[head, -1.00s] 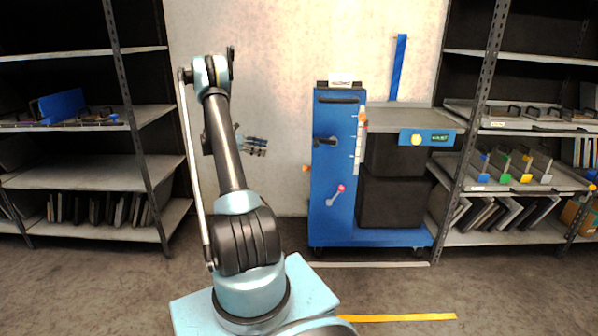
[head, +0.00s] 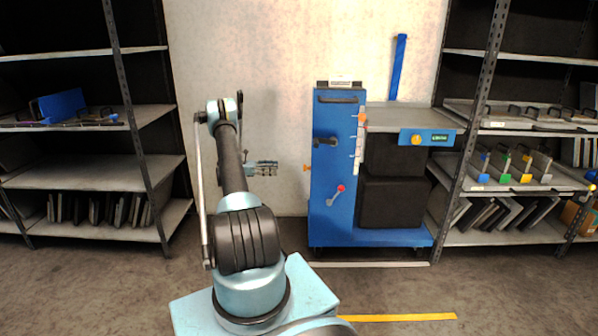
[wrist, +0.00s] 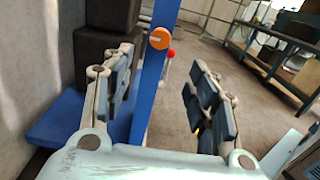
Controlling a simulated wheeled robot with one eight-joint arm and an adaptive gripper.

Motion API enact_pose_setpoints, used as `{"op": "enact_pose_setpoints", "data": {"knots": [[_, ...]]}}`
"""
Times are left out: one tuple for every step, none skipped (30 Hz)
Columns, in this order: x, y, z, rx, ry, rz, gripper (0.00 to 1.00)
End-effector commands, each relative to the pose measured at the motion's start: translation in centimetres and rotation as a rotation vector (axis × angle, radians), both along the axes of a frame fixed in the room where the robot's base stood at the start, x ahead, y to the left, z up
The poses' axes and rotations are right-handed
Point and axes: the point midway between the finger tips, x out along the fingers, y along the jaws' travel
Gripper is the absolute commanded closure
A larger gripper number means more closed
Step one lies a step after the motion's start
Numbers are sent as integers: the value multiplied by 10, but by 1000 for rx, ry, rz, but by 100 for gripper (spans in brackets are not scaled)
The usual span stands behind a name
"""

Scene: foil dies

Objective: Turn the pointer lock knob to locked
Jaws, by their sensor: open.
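The orange round knob (wrist: 159,38) sits on the narrow side face of the blue cart's upright panel (wrist: 150,80). A short white pointer mark on it points left in the wrist view. In the head view the knob (head: 306,168) shows only as a small orange nub on the cart's left edge. My gripper (head: 264,168) is open and empty, to the left of the knob and at about its height, with a gap between them. In the wrist view the knob lies beyond and between the spread fingers of my gripper (wrist: 165,90). No lock label is readable.
The blue cart's front panel carries a black handle (head: 325,141) and a red-tipped lever (head: 336,194). Black boxes (head: 392,203) stand on the cart. A yellow knob (head: 416,140) is on its shelf edge. Shelving (head: 90,172) stands left.

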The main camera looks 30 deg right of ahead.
Motion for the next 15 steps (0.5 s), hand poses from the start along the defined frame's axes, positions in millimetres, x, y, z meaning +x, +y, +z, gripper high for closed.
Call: {"op": "enact_pose_setpoints", "data": {"knots": [[-6,-9,0,0,0,-4,47],[-9,-14,0,0,0,-4,47],[-12,-19,0,0,0,-2,47],[-15,-24,0,0,0,-2,47],[-18,-29,0,0,0,-3,47],[-22,-35,0,0,0,-4,47],[-25,-39,1,0,0,-3,47],[-27,-44,1,0,0,-2,47],[-31,-50,1,1,-1,-3,47],[-34,-54,0,1,-1,-3,47],[-37,-59,0,1,-1,-3,47],[-40,-65,0,1,-1,-2,47],[-43,-69,0,1,-1,-2,47],[-46,-74,0,1,-1,-3,47],[-50,-80,0,1,-1,-3,47]]}}
